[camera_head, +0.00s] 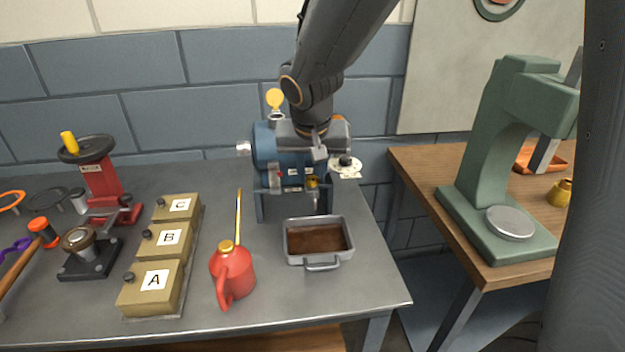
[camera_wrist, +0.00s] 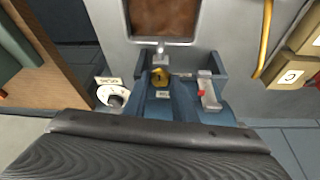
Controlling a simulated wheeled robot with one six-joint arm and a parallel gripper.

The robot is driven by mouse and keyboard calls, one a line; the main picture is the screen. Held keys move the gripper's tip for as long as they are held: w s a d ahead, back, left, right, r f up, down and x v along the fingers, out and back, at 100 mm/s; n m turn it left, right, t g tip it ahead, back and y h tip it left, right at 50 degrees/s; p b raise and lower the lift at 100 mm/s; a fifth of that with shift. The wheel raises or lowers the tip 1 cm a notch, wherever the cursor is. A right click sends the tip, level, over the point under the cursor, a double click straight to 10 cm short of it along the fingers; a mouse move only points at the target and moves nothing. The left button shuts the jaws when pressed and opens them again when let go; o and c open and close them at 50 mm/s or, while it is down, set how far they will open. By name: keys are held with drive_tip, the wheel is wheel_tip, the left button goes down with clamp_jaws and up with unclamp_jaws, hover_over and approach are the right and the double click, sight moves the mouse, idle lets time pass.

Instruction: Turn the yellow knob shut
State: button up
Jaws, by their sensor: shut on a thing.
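The yellow knob (camera_head: 312,183) is low on the front of the blue casing (camera_head: 262,145), above a short grey spout. It also shows in the wrist view (camera_wrist: 160,77), uncovered, with nothing gripping it. My gripper (camera_head: 318,150) is above and behind the knob, at the top of the casing, apart from the knob. It is shut on a grey casing cover (camera_head: 285,133). A dark ribbed part (camera_wrist: 150,150), seemingly this cover, fills the bottom of the wrist view. My fingertips are hard to make out. Whether the cover rests on the casing is unclear.
A metal tray (camera_head: 318,256) with brown contents stands in front of the casing. A red oil can (camera_head: 233,275) and boxes A, B and C (camera_head: 165,240) are to the left. A white dial (camera_wrist: 115,97) is beside the knob. A green press (camera_head: 490,150) stands on the right table.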

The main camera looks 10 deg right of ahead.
drive_tip(key=shift+m+b, duration=0.5)
drive_tip(key=shift+b, duration=0.2)
drive_tip(key=o, duration=1)
drive_tip(key=shift+o, duration=0.2)
drive_tip(key=v, duration=0.7)
drive_tip(key=shift+r+b, duration=0.35)
drive_tip(key=shift+b, duration=0.1)
drive_tip(key=shift+s+a, duration=0.1)
drive_tip(key=s+d+f+n+g, duration=0.1)
drive_tip(key=s+d+f, duration=0.2)
drive_tip(key=s+f, duration=0.1)
drive_tip(key=s+d+f+n+g, duration=0.1)
drive_tip(key=s+d+f, duration=0.3)
drive_tip(key=f, duration=0.3)
drive_tip(key=s+d+f+g, duration=0.1)
drive_tip(key=s+d+f, duration=0.3)
drive_tip(key=s+f, duration=0.1)
drive_tip(key=shift+s+d+f+n+g+y, duration=0.1)
drive_tip(key=shift+s+f+n+g+y, duration=0.1)
drive_tip(key=shift+f, duration=0.15)
drive_tip(key=shift+s+d+f+n+g+y, duration=0.1)
drive_tip(key=shift+s+f+n+g, duration=0.1)
drive_tip(key=shift+f, duration=0.2)
